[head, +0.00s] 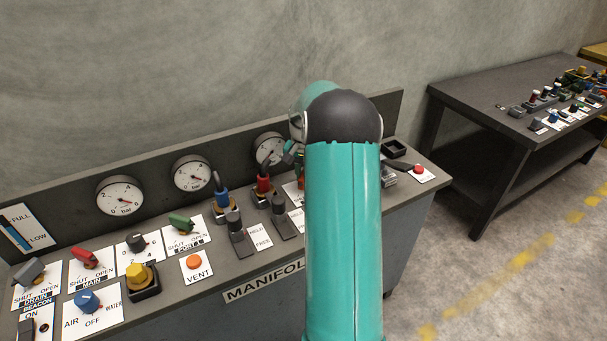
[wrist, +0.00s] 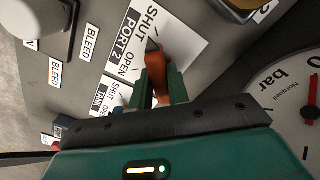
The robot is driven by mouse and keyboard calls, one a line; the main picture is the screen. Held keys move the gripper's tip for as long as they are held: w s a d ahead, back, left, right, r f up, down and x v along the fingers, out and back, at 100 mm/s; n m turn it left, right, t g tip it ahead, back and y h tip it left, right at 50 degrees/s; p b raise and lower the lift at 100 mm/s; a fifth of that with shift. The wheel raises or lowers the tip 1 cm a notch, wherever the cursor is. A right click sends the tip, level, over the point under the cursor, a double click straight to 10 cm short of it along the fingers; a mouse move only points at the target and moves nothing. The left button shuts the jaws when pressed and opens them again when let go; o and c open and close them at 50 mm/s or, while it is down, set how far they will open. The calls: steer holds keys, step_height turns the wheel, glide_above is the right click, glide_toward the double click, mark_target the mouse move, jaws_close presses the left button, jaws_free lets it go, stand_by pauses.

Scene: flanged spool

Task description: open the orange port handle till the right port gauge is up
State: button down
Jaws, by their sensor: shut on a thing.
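The orange port handle (wrist: 155,62) stands on the white PORT 2 plate (wrist: 184,28) in the wrist view. My gripper (wrist: 160,88) is shut on it, one green finger on each side. The handle's dark tip lies beside the printed SHUT and OPEN words; I cannot tell its exact setting. The right gauge (head: 270,148) is on the back panel in the head view, partly covered by my arm. A gauge face (wrist: 296,100) marked bar shows at the right of the wrist view, cut off, with a red mark near 0. Its reading is unclear.
Two more gauges, left (head: 120,195) and middle (head: 192,173), sit on the panel. Close by are a green handle (head: 180,222), a blue handle (head: 221,197), a red handle (head: 263,187) and an orange vent button (head: 194,262). A second bench (head: 480,85) stands at right.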

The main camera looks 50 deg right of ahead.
steer(key=shift+n, duration=0.5)
steer(key=n, duration=0.3)
steer(key=shift+n, duration=0.4)
steer(key=n, duration=1.3)
steer(key=c, duration=1.3)
jaws_free()
steer(key=shift+c, duration=0.2)
steer(key=shift+r, duration=0.1)
